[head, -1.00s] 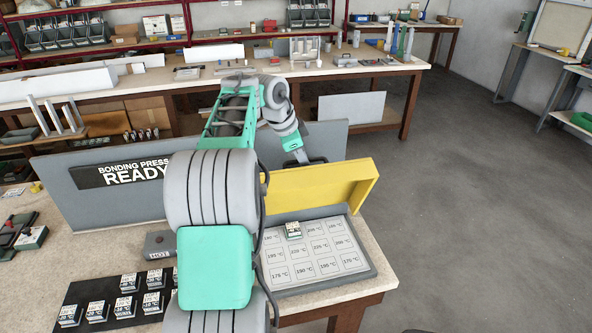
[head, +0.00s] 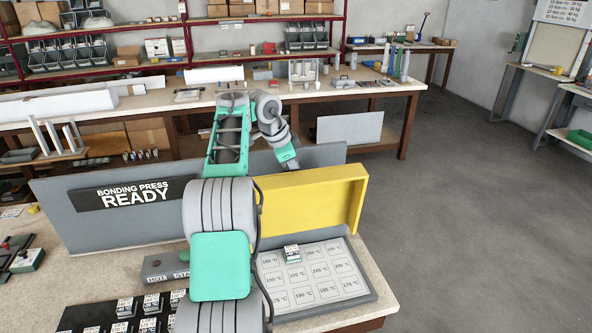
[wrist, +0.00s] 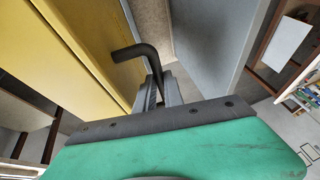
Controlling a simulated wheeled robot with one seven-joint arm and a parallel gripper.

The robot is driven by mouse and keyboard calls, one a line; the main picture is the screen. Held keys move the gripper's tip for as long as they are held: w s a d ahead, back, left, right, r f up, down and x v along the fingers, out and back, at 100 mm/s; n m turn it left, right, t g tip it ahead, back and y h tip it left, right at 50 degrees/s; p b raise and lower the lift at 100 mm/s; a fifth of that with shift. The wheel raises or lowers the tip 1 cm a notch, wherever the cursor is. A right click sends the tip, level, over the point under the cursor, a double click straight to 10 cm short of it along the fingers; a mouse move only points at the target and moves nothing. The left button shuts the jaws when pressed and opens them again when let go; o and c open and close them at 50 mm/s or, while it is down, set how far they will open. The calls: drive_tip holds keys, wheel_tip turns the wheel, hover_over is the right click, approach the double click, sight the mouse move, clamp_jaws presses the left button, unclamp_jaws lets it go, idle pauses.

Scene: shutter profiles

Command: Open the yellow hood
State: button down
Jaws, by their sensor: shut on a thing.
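The yellow hood (head: 312,208) stands raised and close to upright at the back of the heated plate (head: 365,293), its hollow side facing my head camera. In the wrist view the hood (wrist: 65,50) fills the upper left. A dark bent handle (wrist: 135,53) stands out from its outer face. My gripper (wrist: 157,85) is shut on this handle, behind the hood. In the head view my arm reaches over, and the hood's top edge hides the fingers and handle.
A grey panel with a "BONDING PRESS READY" sign (head: 134,193) stands behind the hood. A small labelled block (head: 291,253) sits on the plate's temperature grid. A rack of similar blocks (head: 95,318) lies at the front left. Open floor is to the right.

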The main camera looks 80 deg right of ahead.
drive_tip(key=c, duration=1.9)
unclamp_jaws()
drive_tip(key=shift+a+f, duration=0.15)
drive_tip(key=shift+f, duration=0.45)
drive_tip(key=o, duration=0.3)
drive_tip(key=shift+w+d, duration=0.1)
drive_tip(key=shift+d, duration=0.1)
drive_tip(key=shift+o, duration=0.7)
drive_tip(key=shift+r, duration=0.35)
